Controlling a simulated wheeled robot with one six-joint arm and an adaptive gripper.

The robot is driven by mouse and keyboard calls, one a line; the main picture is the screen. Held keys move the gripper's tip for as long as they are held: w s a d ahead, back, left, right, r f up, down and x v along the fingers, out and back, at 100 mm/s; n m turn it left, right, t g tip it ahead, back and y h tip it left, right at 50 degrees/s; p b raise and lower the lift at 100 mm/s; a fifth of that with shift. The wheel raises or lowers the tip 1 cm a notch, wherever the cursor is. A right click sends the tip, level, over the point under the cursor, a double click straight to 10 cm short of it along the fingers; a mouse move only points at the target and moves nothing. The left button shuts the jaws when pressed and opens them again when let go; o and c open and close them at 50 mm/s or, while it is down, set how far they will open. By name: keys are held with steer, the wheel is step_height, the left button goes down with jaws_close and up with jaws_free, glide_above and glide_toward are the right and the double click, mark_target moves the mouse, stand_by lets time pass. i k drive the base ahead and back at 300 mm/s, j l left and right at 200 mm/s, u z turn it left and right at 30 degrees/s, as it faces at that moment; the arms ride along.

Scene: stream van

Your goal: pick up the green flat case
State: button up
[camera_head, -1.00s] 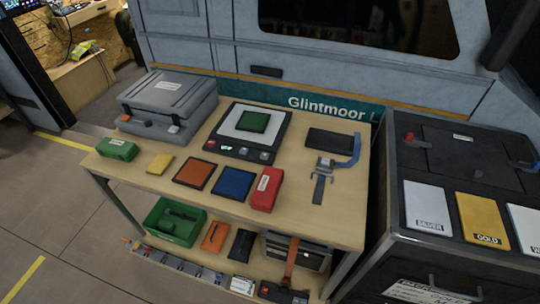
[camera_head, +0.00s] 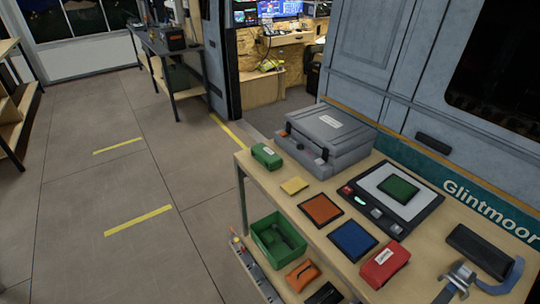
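A flat green square case (camera_head: 398,188) lies on the white plate of a black device (camera_head: 428,212) on the wooden table, in the right part of the head view. A second green item, a small thicker box with a white label (camera_head: 266,156), sits at the table's left back corner, beside the grey case. My gripper is not in view, so its state does not show.
The table (camera_head: 318,262) also bears a grey hard case (camera_head: 330,140), a yellow square (camera_head: 294,186), orange (camera_head: 321,210) and blue (camera_head: 353,241) squares and a red box (camera_head: 385,265). A green bin (camera_head: 268,240) stands below. The floor (camera_head: 100,180) at left is open.

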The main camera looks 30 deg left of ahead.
mark_target(269, 160)
steer(key=i+j+z, duration=0.15)
steer(key=j+z, duration=0.15)
steer(key=j, duration=1)
steer(key=j+z, duration=0.25)
steer(key=j, duration=1.1)
steer(key=j+z, duration=0.3)
steer(key=j, duration=1.05)
